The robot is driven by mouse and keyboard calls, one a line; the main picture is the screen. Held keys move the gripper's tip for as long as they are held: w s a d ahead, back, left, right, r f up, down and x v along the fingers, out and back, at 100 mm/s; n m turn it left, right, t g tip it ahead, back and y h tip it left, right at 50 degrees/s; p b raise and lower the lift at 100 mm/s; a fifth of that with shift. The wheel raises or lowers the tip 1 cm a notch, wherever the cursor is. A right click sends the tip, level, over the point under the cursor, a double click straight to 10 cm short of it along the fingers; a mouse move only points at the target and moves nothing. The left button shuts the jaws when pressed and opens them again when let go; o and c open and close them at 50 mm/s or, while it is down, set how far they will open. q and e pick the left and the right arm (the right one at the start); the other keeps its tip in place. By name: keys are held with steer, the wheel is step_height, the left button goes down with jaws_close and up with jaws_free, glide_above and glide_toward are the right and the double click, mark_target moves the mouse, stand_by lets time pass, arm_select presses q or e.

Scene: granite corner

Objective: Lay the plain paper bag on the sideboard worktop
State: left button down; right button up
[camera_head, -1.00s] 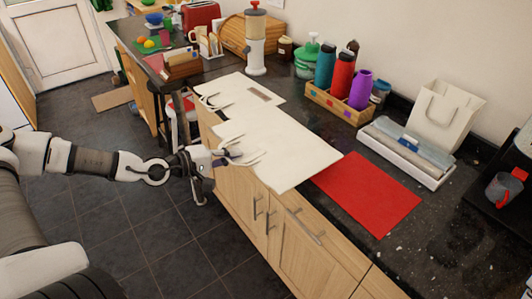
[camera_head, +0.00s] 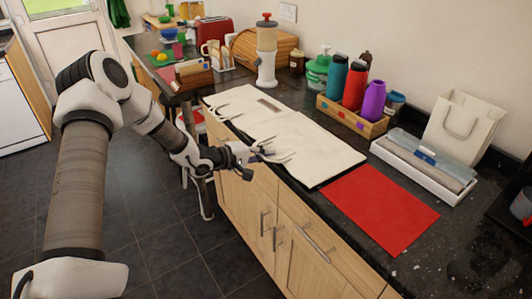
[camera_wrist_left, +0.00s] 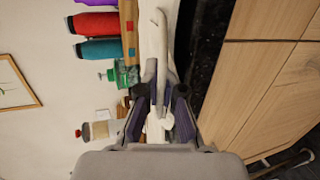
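A plain white paper bag (camera_head: 312,148) lies flat on the dark speckled worktop (camera_head: 467,235). Its pale handles (camera_head: 268,153) reach out past the front edge. A second flat white bag (camera_head: 243,98), with a brown patch, lies beyond it. My left gripper (camera_head: 246,158) is at the front edge, by the plain bag's handles. In the left wrist view its two dark fingers (camera_wrist_left: 166,92) stand apart, with a pale strip of handle between them. I see no clear grip on it. My right gripper is not in view.
A red mat (camera_head: 380,208) lies right of the bag. Behind stand a crate of bottles (camera_head: 351,117), a tray of rolls (camera_head: 424,171) and an upright white bag (camera_head: 464,129). A white dispenser (camera_head: 266,55) stands farther back. Cabinet doors (camera_head: 285,240) lie below the edge.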

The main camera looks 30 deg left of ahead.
arm_select(q)
steer(key=c, duration=1.3)
jaws_free()
steer(key=shift+s, duration=0.1)
steer(key=p+v, duration=0.7)
steer(key=v, duration=0.5)
steer(key=s+d+f+m+g+y, duration=0.2)
steer(key=s+d+f+m+g, duration=0.2)
steer(key=s, duration=0.5)
steer(key=s+d+f+m+g+y, duration=0.2)
steer(key=s+d+f+m+g, duration=0.2)
steer(key=s+d+f, duration=0.5)
steer(key=s+d+f+m+g+y, duration=0.2)
steer(key=s+d+f+m+g, duration=0.2)
steer(key=s+f, duration=0.4)
steer(key=shift+s+d+f+m+g+y+b, duration=0.1)
steer(key=shift+s+d+g, duration=0.15)
steer(key=shift+d, duration=0.15)
steer(key=shift+s+d+m+g+y+b, duration=0.1)
steer(key=shift+d+g+b, duration=0.1)
steer(key=shift+d, duration=0.2)
steer(key=shift+s+d+f+m+g+y+b, duration=0.1)
steer(key=shift+s+d+g, duration=0.15)
steer(key=shift+d, duration=0.15)
